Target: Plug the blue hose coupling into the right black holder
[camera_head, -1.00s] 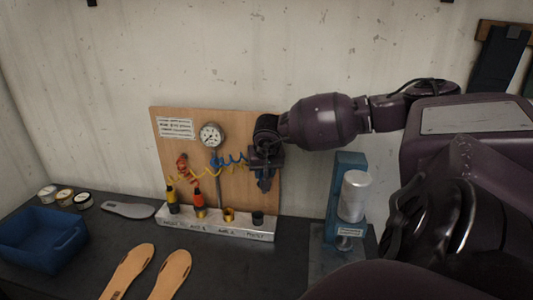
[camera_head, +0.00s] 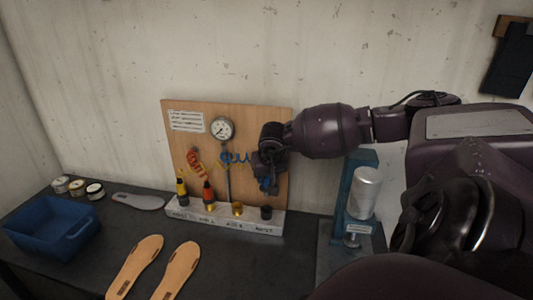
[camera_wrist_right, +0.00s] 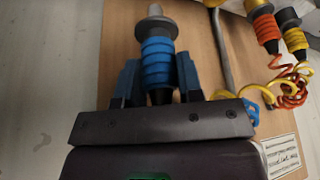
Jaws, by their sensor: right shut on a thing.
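My right gripper (camera_head: 266,178) is in front of the right part of the wooden board. It is shut on the blue hose coupling (camera_wrist_right: 158,62), which has a blue ribbed body and a grey tip. In the head view, the coupling (camera_head: 268,188) is small and dark, just above the right black holder (camera_head: 267,212), with a small gap visible. The holder is at the right end of the white rail (camera_head: 225,220) and looks empty. My left gripper is not in view.
Yellow (camera_head: 181,188) and orange (camera_head: 207,193) couplings stand in the left holders. A gauge (camera_head: 221,128) is on the board. A blue press (camera_head: 358,200) stands close on the right.

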